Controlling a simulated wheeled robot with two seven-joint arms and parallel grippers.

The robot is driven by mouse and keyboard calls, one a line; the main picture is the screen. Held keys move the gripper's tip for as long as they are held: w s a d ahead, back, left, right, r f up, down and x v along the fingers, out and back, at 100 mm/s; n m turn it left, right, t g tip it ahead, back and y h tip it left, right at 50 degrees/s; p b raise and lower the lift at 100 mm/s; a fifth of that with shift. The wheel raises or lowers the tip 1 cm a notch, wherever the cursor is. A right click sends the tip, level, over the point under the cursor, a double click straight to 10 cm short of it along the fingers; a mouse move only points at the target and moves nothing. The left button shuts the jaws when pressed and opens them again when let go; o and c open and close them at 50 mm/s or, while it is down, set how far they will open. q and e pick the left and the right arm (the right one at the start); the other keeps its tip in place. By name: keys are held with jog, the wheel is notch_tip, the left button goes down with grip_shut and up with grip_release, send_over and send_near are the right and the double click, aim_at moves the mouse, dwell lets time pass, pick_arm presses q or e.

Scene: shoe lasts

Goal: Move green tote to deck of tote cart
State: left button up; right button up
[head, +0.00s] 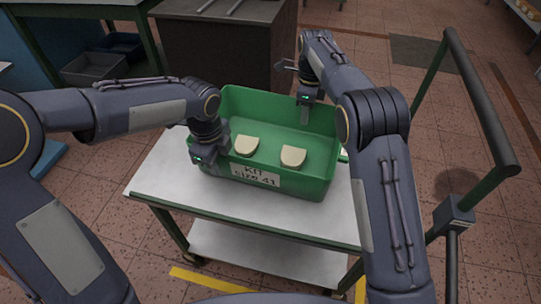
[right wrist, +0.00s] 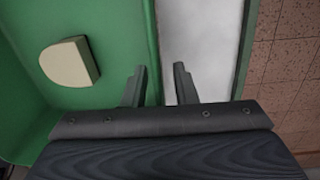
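The green tote (head: 308,180), with a label reading about "KH size 41", holds two cream-coloured pieces (head: 293,156). It appears to sit on the white upper deck (head: 165,185) of the tote cart, slightly turned. My left gripper (head: 206,160) is at the tote's left wall; its fingers are hidden. My right gripper (head: 305,114) is at the tote's right wall near the far corner. In the right wrist view its two fingers (right wrist: 159,85) are apart, one on the inner side of the wall and one over the deck; contact is not clear.
The cart has a lower shelf (head: 265,255) and a dark push handle (head: 478,90) on the right. A dark cabinet (head: 215,55) stands behind. Grey bins (head: 88,68) are at the far left. Yellow tape (head: 205,278) marks the tiled floor in front.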

jog(key=shift+r, duration=0.25)
jog(key=r, duration=0.7)
jog(key=shift+w, duration=0.2)
pick_arm(q)
notch_tip(320, 180, up, 12)
jog(key=shift+s, duration=0.35)
jog(key=shift+a, duration=0.1)
